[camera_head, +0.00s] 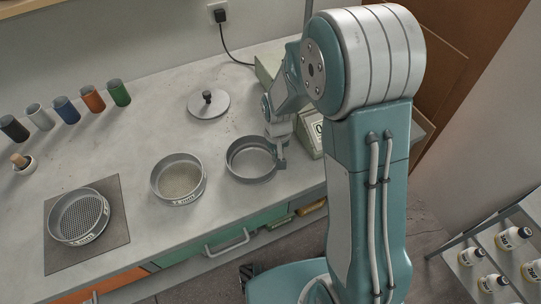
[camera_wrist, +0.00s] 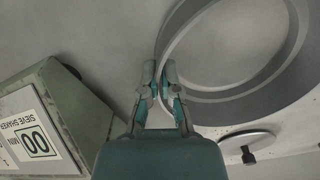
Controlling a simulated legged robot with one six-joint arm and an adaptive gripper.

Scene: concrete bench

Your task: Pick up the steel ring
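The steel ring (camera_head: 251,159) is a round, low-walled grey hoop on the concrete bench, right of a filled sieve. In the wrist view, the ring (camera_wrist: 240,95) takes up the upper right, and bare bench shows through its middle. My gripper (camera_head: 280,158) is at the ring's right side, pointing down. In the wrist view, the fingertips of my gripper (camera_wrist: 159,75) are close together, one on each side of the ring's wall, and look shut on it. The ring appears to sit flat on the bench; its underside is hidden.
A sieve with grainy contents (camera_head: 179,180) stands close left of the ring. A mesh sieve (camera_head: 80,217) sits on a dark mat (camera_head: 118,238). A round lid with a knob (camera_head: 208,103) lies behind. The sieve shaker box (camera_wrist: 55,120) stands close to my gripper.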

